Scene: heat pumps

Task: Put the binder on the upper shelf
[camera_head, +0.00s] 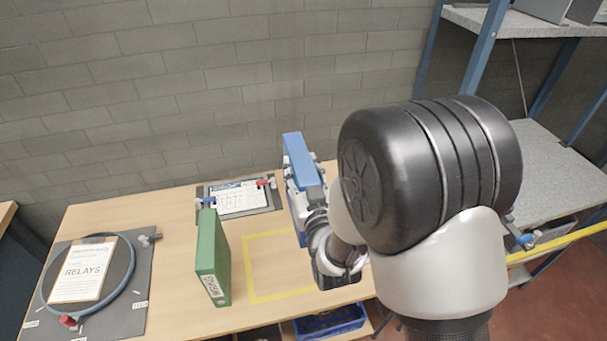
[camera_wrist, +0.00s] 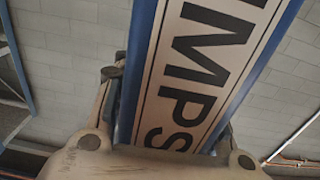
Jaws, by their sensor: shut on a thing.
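A blue binder (camera_head: 298,158) is held by my gripper (camera_head: 309,180) above the table, at the right of the yellow taped outline. In the wrist view the blue binder (camera_wrist: 207,65) fills the middle, its pale label reading "UMPS", with my gripper's fingers (camera_wrist: 170,115) closed on both sides of it. A green binder (camera_head: 212,255) stands upright on the table, left of the outline. The shelf rack at the right has an upper shelf (camera_head: 540,27) and a lower grey shelf (camera_head: 550,165). My arm hides part of the rack and table.
The wooden table (camera_head: 165,220) carries a clipboard (camera_head: 240,198) at the back and a dark board (camera_head: 125,300) with a hose ring and RELAYS sheet at left. A blue crate (camera_head: 330,320) sits below. The rack's blue post (camera_head: 484,50) stands behind my arm. Grey boxes (camera_head: 555,8) occupy the upper shelf.

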